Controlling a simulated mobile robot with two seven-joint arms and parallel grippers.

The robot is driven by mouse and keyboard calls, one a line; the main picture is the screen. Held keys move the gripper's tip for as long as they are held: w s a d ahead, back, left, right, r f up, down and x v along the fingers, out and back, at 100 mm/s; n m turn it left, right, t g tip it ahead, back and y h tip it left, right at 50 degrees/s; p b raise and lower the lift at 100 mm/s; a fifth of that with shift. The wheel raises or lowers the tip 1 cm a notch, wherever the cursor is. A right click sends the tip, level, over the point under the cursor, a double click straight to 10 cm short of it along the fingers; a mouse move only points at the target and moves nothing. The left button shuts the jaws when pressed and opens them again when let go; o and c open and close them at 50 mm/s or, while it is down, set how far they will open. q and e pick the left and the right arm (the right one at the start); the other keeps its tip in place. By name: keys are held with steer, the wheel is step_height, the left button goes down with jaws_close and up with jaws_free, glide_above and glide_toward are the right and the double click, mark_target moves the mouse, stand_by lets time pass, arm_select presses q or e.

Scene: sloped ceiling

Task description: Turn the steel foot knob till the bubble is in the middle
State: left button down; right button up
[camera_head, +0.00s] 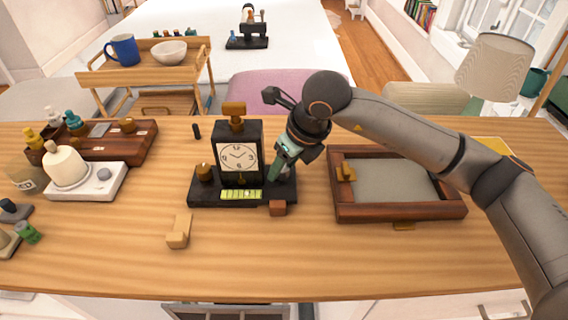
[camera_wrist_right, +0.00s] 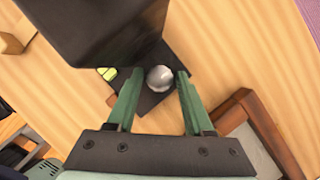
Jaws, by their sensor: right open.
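A dark clock (camera_head: 239,156) with a white dial stands on a black base (camera_head: 212,197) on the wooden table. A yellow-green level vial (camera_head: 241,195) lies at the base's front; its bubble is too small to place. The steel foot knob (camera_wrist_right: 160,78), round and shiny, sits on the base's right end in the wrist view; my gripper hides it in the head view. My right gripper (camera_head: 275,175) points down there. Its green fingers (camera_wrist_right: 155,80) are open, one on each side of the knob, with gaps visible. My left gripper is not in view.
A brown-framed tray (camera_head: 400,213) lies right of the clock. A brass-coloured knob (camera_head: 204,172) is on the base's left end. A small brown block (camera_head: 278,208) is at its front right corner. A tan block (camera_head: 179,231) lies in front. The table's front is mostly clear.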

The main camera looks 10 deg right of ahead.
jaws_close()
steer(key=shift+f+n+b, duration=0.2)
steer(key=shift+n+b, duration=0.3)
steer(key=shift+b, duration=0.15)
steer(key=shift+w+n+y+b, duration=0.1)
steer(key=shift+n+y+b, duration=0.2)
steer(key=shift+n+b, duration=0.1)
steer(key=shift+n, duration=0.3)
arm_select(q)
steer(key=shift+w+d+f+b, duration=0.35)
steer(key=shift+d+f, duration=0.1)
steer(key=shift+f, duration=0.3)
arm_select(e)
steer(key=shift+r+n+g+y, duration=0.2)
steer(key=shift+n+g+y, duration=0.15)
steer(key=shift+n, duration=0.25)
jaws_free()
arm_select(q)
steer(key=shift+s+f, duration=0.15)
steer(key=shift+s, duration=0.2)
